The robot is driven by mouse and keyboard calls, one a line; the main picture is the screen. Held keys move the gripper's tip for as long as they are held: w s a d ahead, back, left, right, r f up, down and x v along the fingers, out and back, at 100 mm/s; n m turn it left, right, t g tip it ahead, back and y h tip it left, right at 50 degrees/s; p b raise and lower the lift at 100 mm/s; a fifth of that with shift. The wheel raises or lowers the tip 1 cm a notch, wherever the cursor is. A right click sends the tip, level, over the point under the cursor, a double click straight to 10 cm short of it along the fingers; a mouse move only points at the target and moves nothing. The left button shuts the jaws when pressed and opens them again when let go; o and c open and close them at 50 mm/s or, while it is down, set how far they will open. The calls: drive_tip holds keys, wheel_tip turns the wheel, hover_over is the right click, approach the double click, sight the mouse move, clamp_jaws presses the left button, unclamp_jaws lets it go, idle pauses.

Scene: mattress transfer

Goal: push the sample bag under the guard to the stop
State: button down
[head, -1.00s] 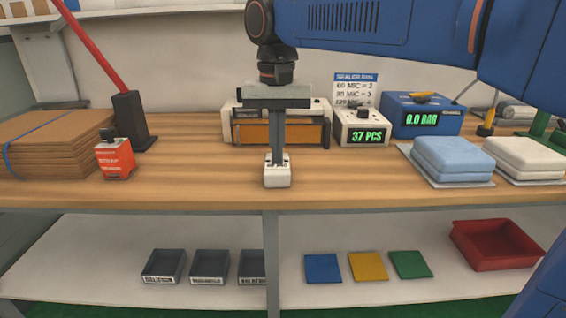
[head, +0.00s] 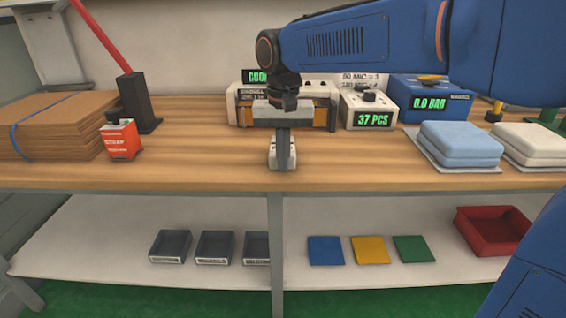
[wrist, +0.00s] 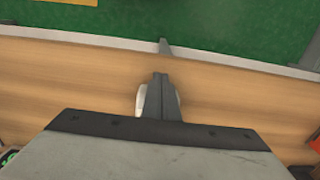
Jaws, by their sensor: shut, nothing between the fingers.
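My gripper (head: 283,168) points down in front of the sealer, its fingers together with nothing between them. The fingers also show shut in the wrist view (wrist: 160,77). A small white block-like device (head: 273,155) stands on the bench behind the fingers and is partly hidden by them; whether they touch it I cannot tell. Its white edge shows beside the fingers in the wrist view (wrist: 140,100). The sealer (head: 232,108) has an orange front panel (head: 320,118), partly covered by my gripper. I cannot make out the sample bag, and cannot pick out the guard or the stop for sure.
A piece counter (head: 372,105) and a blue pressure unit (head: 430,88) stand right of the sealer. Folded blue (head: 460,138) and white (head: 540,138) pads lie at right. An orange box (head: 121,141) and cardboard stack (head: 55,130) are left.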

drive_tip(key=shift+w, duration=0.2)
drive_tip(key=w, duration=1.3)
drive_tip(key=shift+w+d, duration=0.2)
drive_tip(key=shift+w+r, duration=0.1)
drive_tip(key=shift+w, duration=0.2)
drive_tip(key=shift+w, duration=0.1)
